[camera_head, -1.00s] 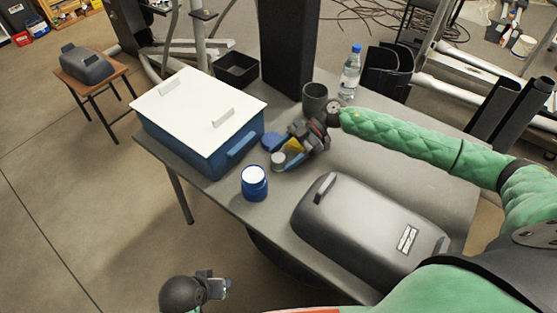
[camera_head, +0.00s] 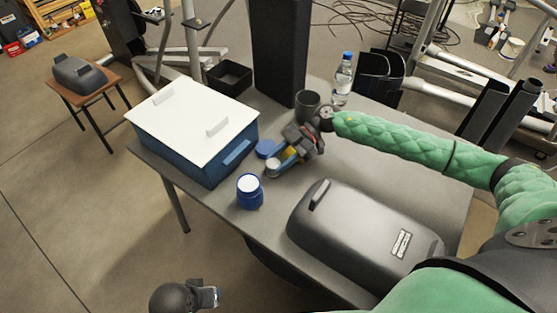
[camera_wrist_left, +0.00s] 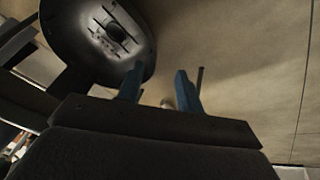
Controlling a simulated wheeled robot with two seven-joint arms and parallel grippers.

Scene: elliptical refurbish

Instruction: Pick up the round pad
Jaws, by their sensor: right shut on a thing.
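A small round pad (camera_head: 272,166) with a pale grey top lies at the tips of my right gripper (camera_head: 279,163), beside the blue and white jar. The right gripper reaches in from the right over the grey table and is shut on the pad; its fingers hide part of it. I cannot tell whether the pad is clear of the tabletop. My left gripper (camera_head: 214,296) hangs off the front of the table, away from the pad. In the left wrist view its two blue fingers (camera_wrist_left: 160,88) stand apart with nothing between them.
A blue round disc (camera_head: 265,149) lies close behind the pad, and the jar (camera_head: 250,193) stands in front. A blue box with a white lid (camera_head: 200,165) is at left. A dark grey case (camera_head: 360,232) fills the front right. A mug (camera_head: 307,103) and bottle (camera_head: 343,80) stand behind.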

